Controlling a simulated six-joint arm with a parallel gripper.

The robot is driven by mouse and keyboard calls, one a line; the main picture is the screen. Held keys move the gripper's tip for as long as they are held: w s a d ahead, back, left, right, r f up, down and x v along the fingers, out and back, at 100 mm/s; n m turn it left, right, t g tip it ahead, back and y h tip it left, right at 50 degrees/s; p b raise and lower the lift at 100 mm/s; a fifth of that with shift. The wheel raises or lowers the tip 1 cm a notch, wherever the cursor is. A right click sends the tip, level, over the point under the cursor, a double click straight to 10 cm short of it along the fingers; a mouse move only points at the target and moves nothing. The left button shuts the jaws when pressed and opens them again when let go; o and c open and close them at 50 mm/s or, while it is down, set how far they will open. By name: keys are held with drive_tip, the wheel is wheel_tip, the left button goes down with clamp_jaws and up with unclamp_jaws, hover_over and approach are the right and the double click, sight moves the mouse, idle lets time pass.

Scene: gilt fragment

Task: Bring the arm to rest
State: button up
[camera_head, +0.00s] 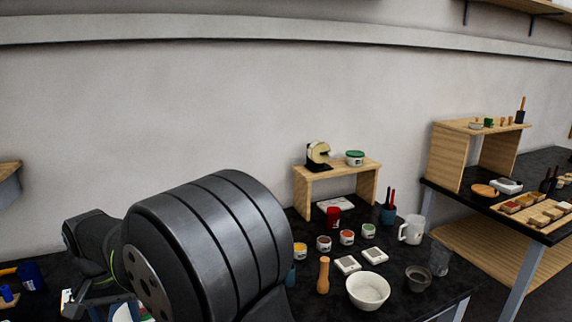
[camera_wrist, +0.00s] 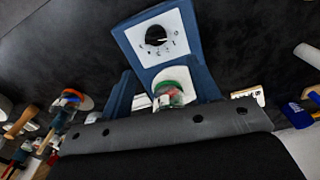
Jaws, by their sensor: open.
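My arm fills the lower left of the head view, its large dark ribbed housing in front and its wrist behind to the left. My gripper (camera_head: 95,299) hangs below the wrist at the left, partly cut by the lower edge and partly hidden by the housing. It is open, and I see nothing held in it. In the wrist view a dark bar of my gripper with several holes crosses the lower part. Beyond it is a blue stand with a white plate (camera_wrist: 160,38). A round white-rimmed thing with green and red in it (camera_wrist: 174,88) shows in front of the plate.
A black worktable carries a white bowl (camera_head: 367,291), a wooden pestle-like tool (camera_head: 323,276), small jars, a white mug (camera_head: 412,230) and a wooden riser (camera_head: 366,187). Blue items (camera_head: 30,276) lie at the far left. Another table with a wooden shelf (camera_head: 456,158) stands right.

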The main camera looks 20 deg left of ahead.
drive_tip(key=shift+w+f+n, duration=0.1)
drive_tip(key=shift+f+n, duration=0.8)
drive_tip(key=shift+f, duration=0.7)
drive_tip(key=shift+w+f+n, duration=0.1)
drive_tip(key=shift+f+n, duration=0.8)
drive_tip(key=shift+f, duration=0.65)
drive_tip(key=shift+s, duration=0.1)
wheel_tip(320, 180, up, 13)
drive_tip(key=d+m, duration=0.1)
drive_tip(key=m, duration=0.7)
drive_tip(key=shift+s+f, duration=0.2)
drive_tip(key=shift+f, duration=0.75)
drive_tip(key=shift+s+f, duration=0.15)
drive_tip(key=shift+f, duration=0.75)
